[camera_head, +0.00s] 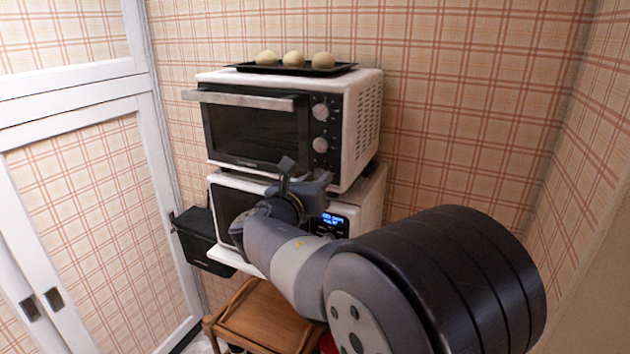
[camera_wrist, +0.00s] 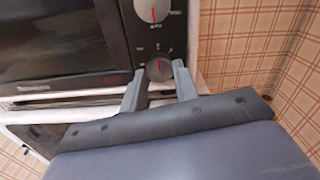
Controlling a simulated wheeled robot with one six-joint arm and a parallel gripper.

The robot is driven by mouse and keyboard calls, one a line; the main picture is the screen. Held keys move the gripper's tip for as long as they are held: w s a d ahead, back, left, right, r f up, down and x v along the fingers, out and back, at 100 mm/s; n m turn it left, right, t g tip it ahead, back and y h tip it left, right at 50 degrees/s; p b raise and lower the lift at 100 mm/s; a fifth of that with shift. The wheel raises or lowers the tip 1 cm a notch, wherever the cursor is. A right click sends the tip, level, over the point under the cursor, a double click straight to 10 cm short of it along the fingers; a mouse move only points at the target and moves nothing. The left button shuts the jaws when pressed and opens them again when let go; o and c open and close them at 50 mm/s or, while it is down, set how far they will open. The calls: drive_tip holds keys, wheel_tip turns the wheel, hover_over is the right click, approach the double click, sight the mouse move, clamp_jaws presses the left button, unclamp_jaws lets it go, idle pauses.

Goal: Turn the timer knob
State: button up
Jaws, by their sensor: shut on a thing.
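In the wrist view, the upper knob (camera_wrist: 152,9) has a red pointer line, and the lower knob (camera_wrist: 159,70) sits between my fingertips. The labels are too blurred to read, so I cannot tell which one is the timer knob. My gripper (camera_wrist: 158,76) is shut on the lower knob, one finger on each side. In the head view, my gripper (camera_head: 304,170) is at the oven's lower front right.
A black tray (camera_head: 342,70) with three pale buns (camera_head: 294,59) lies on the oven. A microwave with a lit blue display (camera_head: 329,222) is below it. A wooden stool (camera_head: 262,318) stands below, a black bin (camera_head: 200,240) at left. Plaid wall is close on the right.

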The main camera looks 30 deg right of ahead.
drive_tip(key=shift+c, duration=1.1)
drive_tip(key=shift+f+b, duration=0.1)
drive_tip(key=shift+b, duration=0.25)
drive_tip(key=shift+m+b, duration=8.9)
drive_tip(key=shift+b, duration=0.9)
drive_tip(key=o, duration=1)
drive_tip(key=shift+c, duration=0.2)
